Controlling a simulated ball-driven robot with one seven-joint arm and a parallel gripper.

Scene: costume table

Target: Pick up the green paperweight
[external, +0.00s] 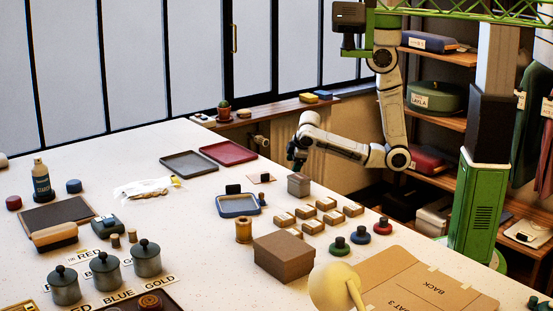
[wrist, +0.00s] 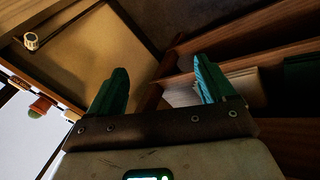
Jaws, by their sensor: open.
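The green paperweight (external: 339,248) is a small round dark green piece with a black knob, on the right part of the white table in the external view. A similar blue piece (external: 360,235) and red piece (external: 382,227) stand in a row to its upper right. My gripper (external: 296,160) hangs over the far edge of the table, well apart from the green one. In the wrist view my gripper (wrist: 162,85) has its two green fingers spread with nothing between them. The paperweight is not visible in the wrist view.
Several small tan boxes (external: 326,203) and a grey cube (external: 299,185) lie between my gripper and the paperweight. A brown box (external: 284,257) stands to its left, a cardboard sheet (external: 416,283) to its right. The wrist view shows wooden shelves (wrist: 245,65).

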